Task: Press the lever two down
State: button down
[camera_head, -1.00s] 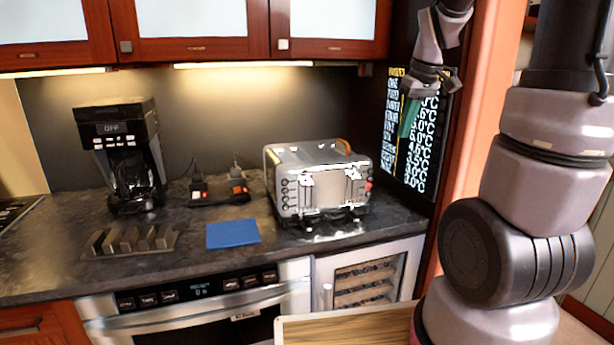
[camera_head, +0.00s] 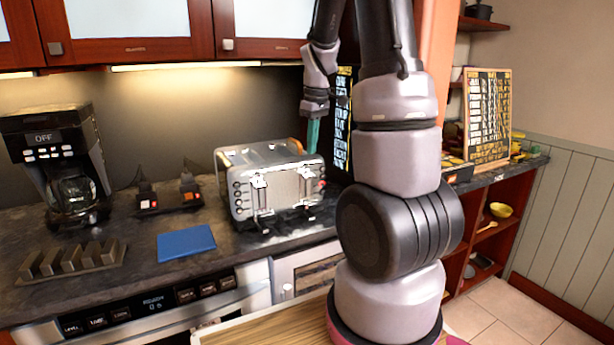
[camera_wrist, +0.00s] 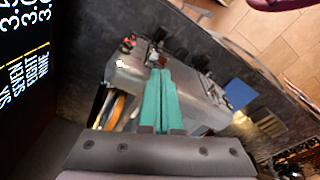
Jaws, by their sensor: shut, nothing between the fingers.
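A silver toaster (camera_head: 285,185) stands on the dark counter, with knobs down its left front edge and a red knob on the right. Two bright lever fittings show on its front, a left one (camera_head: 260,181) and a right one (camera_head: 306,173). I cannot tell which is lever two. My gripper (camera_head: 312,148) has teal fingers, pointing down at the toaster's right rear side, apparently above it. In the wrist view the shut, empty fingers (camera_wrist: 161,75) overlap the toaster's metal body (camera_wrist: 132,72). Whether they touch it is unclear.
A coffee maker (camera_head: 58,165), a dark device with red buttons (camera_head: 168,197), a blue mat (camera_head: 187,243) and a slotted rack (camera_head: 72,262) are on the counter left of the toaster. A dark menu board (camera_head: 342,125) stands behind my gripper. Cabinets (camera_head: 130,45) hang above.

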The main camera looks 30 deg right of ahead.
send_near(311, 185)
jog(key=shift+s+a+f, duration=0.9)
jog(key=shift+a, duration=0.15)
jog(key=shift+f, duration=0.1)
notch_tip(311, 185, down, 7)
jog(key=shift+r, duration=0.25)
jog(key=shift+s, duration=0.1)
jog(key=shift+s+d+r, duration=0.25)
jog(key=shift+s+d, duration=0.05)
jog(key=shift+s, duration=0.3)
jog(key=shift+s+d+r, duration=0.25)
jog(key=shift+s+d, duration=0.1)
jog(key=shift+s, duration=0.25)
jog(key=shift+r, duration=0.1)
